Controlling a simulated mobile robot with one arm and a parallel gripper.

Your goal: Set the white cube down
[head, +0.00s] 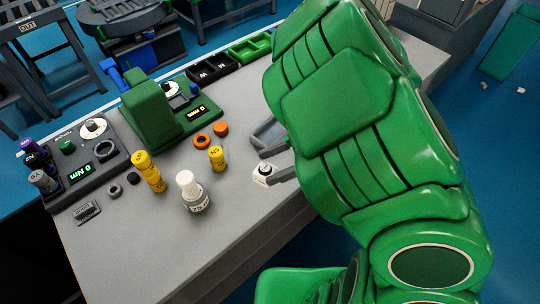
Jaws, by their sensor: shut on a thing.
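The white cube (261,175) is small, with a dark round mark on its top face. It shows at the tip of my gripper (267,167), near the table's right-hand part. My gripper's two grey fingers come in from the right and are shut on the cube. The cube is over or on the grey table (240,242); I cannot tell whether its underside touches. My large green arm hides the table to the right and part of the gripper.
A white-capped bottle (194,193) and yellow cylinders (217,158) stand left of the cube. Orange rings (203,140) lie behind. A grey tray (266,134) is close behind the gripper. Test devices (90,150) fill the left. The table's front centre is clear.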

